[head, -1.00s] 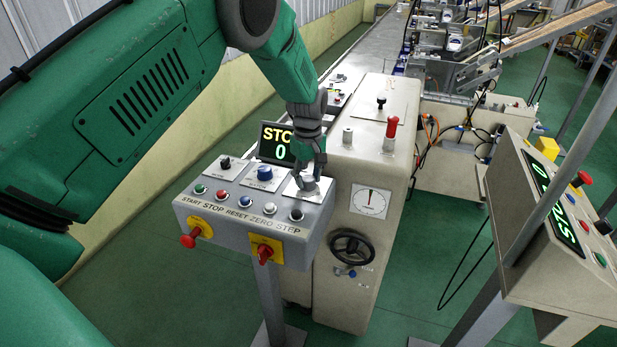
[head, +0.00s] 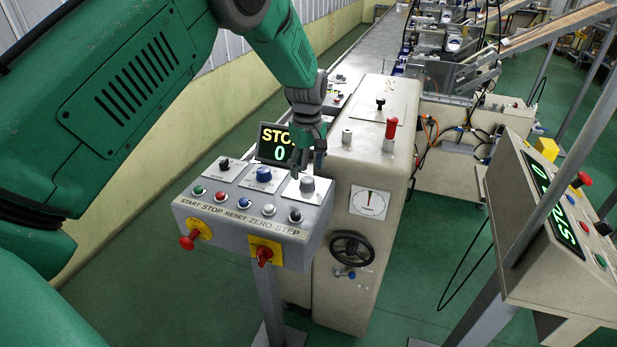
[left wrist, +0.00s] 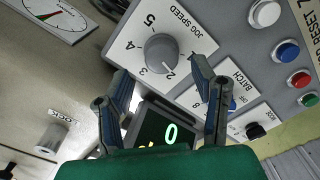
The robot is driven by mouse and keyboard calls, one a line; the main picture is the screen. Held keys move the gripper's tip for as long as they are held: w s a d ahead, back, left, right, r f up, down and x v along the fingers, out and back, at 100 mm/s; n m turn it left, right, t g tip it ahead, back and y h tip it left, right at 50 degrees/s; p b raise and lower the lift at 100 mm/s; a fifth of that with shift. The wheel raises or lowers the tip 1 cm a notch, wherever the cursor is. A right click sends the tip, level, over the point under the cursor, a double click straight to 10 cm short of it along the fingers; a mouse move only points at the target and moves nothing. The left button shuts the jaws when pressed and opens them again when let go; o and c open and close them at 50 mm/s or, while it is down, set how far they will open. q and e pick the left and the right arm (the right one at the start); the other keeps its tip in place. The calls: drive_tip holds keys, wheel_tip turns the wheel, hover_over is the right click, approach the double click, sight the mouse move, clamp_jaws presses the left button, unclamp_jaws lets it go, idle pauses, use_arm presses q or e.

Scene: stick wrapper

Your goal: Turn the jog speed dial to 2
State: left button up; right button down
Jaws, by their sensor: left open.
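The jog speed dial is a grey round knob (head: 307,186) on a white plate at the right of the grey control box's top. In the left wrist view the knob (left wrist: 161,53) shows among printed numbers, with the 2 at its lower right edge. Its pointer mark is too small to read surely. My left gripper (head: 308,169) is open and empty, just above and behind the knob, apart from it. In the left wrist view its two fingers (left wrist: 160,76) stand wide on either side below the knob. My right gripper is not in view.
A blue batch dial (head: 264,174) and a black knob (head: 224,163) sit left on the same box. Several push buttons and two red switches line its front. A display (head: 274,143) reading STO and 0 stands behind. A beige machine (head: 355,165) stands close at right.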

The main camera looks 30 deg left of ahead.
sight(308, 178)
use_arm(q)
wheel_tip(308, 178, up, 8)
drive_tip(key=shift+w+r, duration=0.1)
